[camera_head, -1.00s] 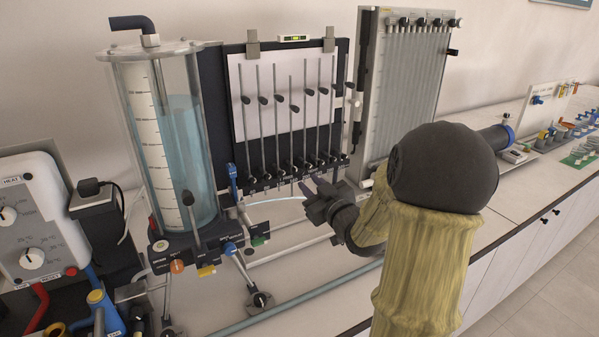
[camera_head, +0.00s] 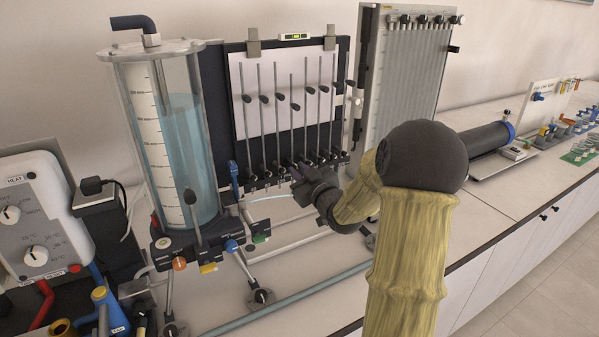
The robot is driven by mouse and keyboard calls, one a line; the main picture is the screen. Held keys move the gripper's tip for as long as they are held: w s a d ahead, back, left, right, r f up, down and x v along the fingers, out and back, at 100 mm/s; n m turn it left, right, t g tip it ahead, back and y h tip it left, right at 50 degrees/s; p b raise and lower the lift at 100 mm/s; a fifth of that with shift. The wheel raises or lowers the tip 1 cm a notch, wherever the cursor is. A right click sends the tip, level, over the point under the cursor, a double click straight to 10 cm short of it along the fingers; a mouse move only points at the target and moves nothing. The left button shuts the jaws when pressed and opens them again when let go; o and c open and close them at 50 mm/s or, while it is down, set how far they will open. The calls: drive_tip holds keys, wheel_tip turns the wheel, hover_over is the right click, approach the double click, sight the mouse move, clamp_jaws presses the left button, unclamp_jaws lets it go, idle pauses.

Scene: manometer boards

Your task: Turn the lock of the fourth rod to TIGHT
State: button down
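A dark board (camera_head: 341,70) with a white sheet carries a row of upright thin rods, each with a dark knob. The fourth rod from the left (camera_head: 291,88) has its knob lower than its neighbours. Small dark locks line the foot of the rods, with a labelled strip below. My gripper (camera_head: 298,172) is at this row, around the foot of the fourth rod. It hides the fourth lock and part of the strip. Its fingers are small and dark here, so I cannot tell whether they are open, shut or touching the lock.
A water-filled clear cylinder (camera_head: 184,140) stands left of the board, with coloured valves below. A grey multi-tube panel (camera_head: 402,75) stands to the right. A heater box (camera_head: 30,215) is at far left. Bench space lies clear at the right front.

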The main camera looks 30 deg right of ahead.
drive_tip(key=shift+m, duration=0.3)
drive_tip(key=m+p, duration=0.1)
drive_tip(key=m, duration=0.3)
drive_tip(key=m+p, duration=0.1)
drive_tip(key=m, duration=0.3)
drive_tip(key=shift+p, duration=0.3)
drive_tip(key=shift+m, duration=0.3)
drive_tip(key=shift+d, duration=0.1)
drive_tip(key=c, duration=1.6)
unclamp_jaws()
drive_tip(key=shift+c, duration=0.2)
drive_tip(key=shift+s, duration=0.15)
